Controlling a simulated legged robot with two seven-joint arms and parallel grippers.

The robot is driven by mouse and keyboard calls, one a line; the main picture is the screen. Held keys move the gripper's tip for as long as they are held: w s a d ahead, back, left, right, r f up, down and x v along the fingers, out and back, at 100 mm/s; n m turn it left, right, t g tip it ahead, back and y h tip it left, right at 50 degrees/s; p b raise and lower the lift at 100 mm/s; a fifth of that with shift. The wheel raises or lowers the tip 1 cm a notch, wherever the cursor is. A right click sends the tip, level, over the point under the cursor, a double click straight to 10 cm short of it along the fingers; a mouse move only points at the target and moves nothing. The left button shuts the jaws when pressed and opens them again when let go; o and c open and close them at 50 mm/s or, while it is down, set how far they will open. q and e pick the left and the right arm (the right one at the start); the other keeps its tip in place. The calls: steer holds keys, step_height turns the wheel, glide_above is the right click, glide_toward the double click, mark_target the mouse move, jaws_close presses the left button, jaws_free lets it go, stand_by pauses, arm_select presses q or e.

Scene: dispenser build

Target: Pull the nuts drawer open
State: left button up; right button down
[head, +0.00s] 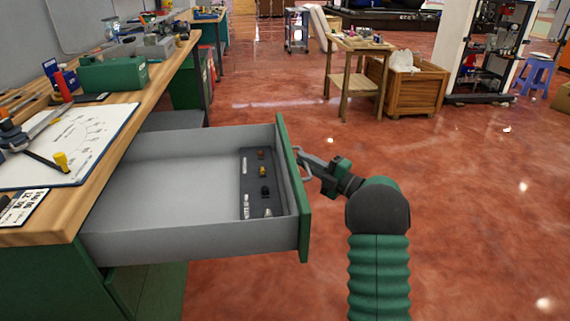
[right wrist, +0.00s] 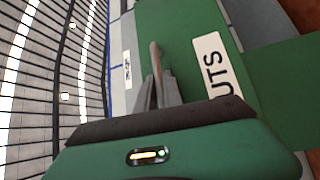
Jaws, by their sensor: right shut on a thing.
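The nuts drawer (head: 180,243) is grey inside with a green front, and it stands pulled far out from under the workbench. Its green front also shows in the right wrist view (right wrist: 180,30), with a white label (right wrist: 217,66) on which "UTS" can be read. My right gripper (head: 304,163) is at the outer side of the drawer front, shut on the drawer's handle (right wrist: 155,58). Small parts lie on a dark strip (head: 248,185) inside the drawer near its front. My left gripper is not in view.
The wooden workbench top (head: 122,117) holds a whiteboard sheet (head: 75,140), a green box (head: 112,74) and tools. Open red floor (head: 460,220) lies to the right. A small wooden table (head: 357,62) and a wooden crate (head: 415,92) stand farther back.

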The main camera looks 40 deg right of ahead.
steer(key=shift+s+d+f, duration=0.2)
steer(key=shift+s+d, duration=0.15)
steer(key=shift+d, duration=0.15)
steer(key=shift+s+d+f, duration=0.15)
steer(key=shift+s+d, duration=0.15)
steer(key=shift+d, duration=0.15)
steer(key=c, duration=1.5)
jaws_free()
steer(key=shift+r, duration=0.1)
steer(key=shift+r, duration=0.1)
steer(key=shift+p+v, duration=1.85)
steer(key=shift+v, duration=6.55)
steer(key=shift+d, duration=0.15)
